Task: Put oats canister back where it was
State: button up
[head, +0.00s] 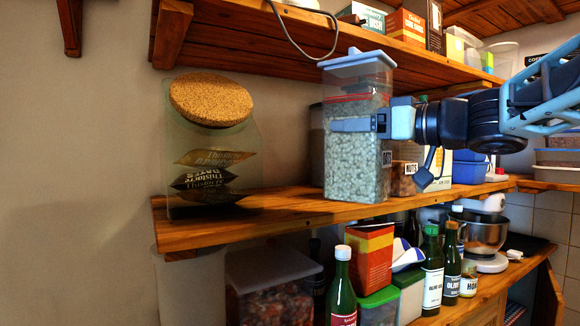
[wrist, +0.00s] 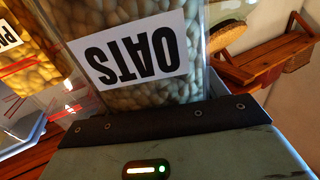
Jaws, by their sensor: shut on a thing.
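The oats canister (head: 356,172) is a tall clear box with a pale lid and a red band near its top, full of pale grains. It stands upright at the front of the middle shelf (head: 290,212). Its base is close to the shelf board; I cannot tell whether they touch. My gripper (head: 358,124) comes from the right and is shut on the canister's upper half. In the wrist view the OATS label (wrist: 130,58) shows upside down, just beyond the dark finger pad (wrist: 150,122). The canister's far side is hidden.
A glass jar with a cork lid (head: 211,99) stands to the left, with bare shelf between. Containers (head: 467,168) stand behind and right of the canister. The upper shelf (head: 245,32) overhangs close above its lid. Bottles (head: 343,290) and boxes crowd the shelf below.

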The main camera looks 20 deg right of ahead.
jog(key=f+x, duration=0.3)
jog(key=x, duration=1.2)
jog(key=shift+f, duration=0.15)
jog(key=shift+f, duration=0.1)
jog(key=o, duration=1.5)
